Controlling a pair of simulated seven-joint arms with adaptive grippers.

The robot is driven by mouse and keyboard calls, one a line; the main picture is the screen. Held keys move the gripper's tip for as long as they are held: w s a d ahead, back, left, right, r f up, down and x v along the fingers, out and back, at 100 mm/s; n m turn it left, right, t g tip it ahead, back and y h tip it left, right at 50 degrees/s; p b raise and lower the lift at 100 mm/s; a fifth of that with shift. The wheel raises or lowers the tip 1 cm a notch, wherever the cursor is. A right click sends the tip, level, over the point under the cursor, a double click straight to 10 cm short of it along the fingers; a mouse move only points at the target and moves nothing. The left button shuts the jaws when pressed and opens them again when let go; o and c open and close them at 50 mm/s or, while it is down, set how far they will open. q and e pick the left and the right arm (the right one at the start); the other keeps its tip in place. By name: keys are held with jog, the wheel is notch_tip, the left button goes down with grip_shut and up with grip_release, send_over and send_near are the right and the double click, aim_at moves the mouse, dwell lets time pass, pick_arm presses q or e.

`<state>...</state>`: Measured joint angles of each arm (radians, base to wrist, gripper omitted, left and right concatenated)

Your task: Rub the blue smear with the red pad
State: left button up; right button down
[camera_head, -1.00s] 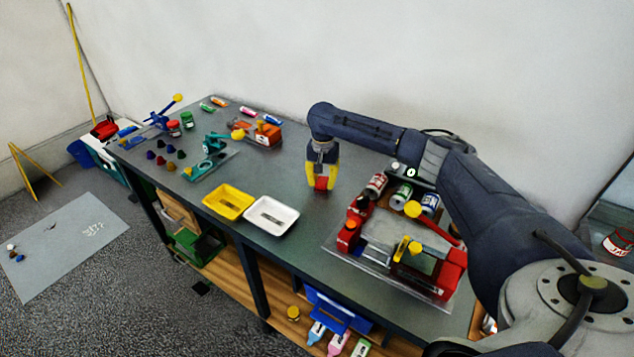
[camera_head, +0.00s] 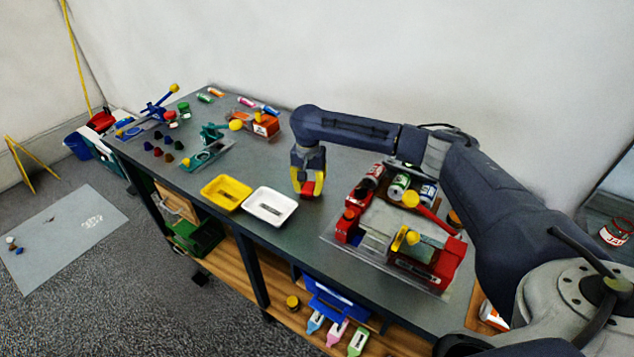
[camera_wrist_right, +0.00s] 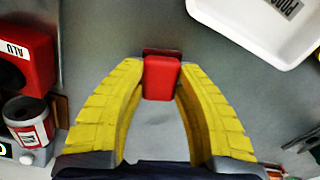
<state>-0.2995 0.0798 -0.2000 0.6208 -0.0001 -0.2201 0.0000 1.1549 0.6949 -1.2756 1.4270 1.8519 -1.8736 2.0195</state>
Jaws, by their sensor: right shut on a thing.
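My right gripper (camera_head: 308,193) has yellow fingers and is shut on the red pad (camera_head: 309,187), low over the grey tabletop. In the right wrist view the red pad (camera_wrist_right: 161,78) sits between the yellow fingertips (camera_wrist_right: 160,82), with a dark reddish edge behind it. The pad is at or close to the surface; I cannot tell if it touches. I cannot make out a blue smear in either view; the gripper and pad hide part of the table. My left gripper is not in view.
A white tray (camera_head: 287,205) and a yellow tray (camera_head: 213,199) stand left of the gripper. A red machine (camera_head: 437,262) and several cans stand to its right. Small parts and fixtures are at the table's far left. The table behind the gripper (camera_head: 350,165) is clear.

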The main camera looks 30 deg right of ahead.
jog(key=shift+s+a, duration=0.35)
jog(key=shift+a, duration=0.35)
jog(key=shift+w+d, duration=0.8)
jog(key=shift+d, duration=0.6)
jog(key=shift+w+d, duration=0.75)
jog(key=shift+d, duration=0.65)
jog(key=shift+w+d, duration=0.8)
jog(key=shift+d, duration=0.6)
jog(key=shift+w+a+r, duration=0.1)
jog(key=shift+r, duration=0.1)
notch_tip(320, 180, up, 8)
jog(key=shift+f, duration=0.1)
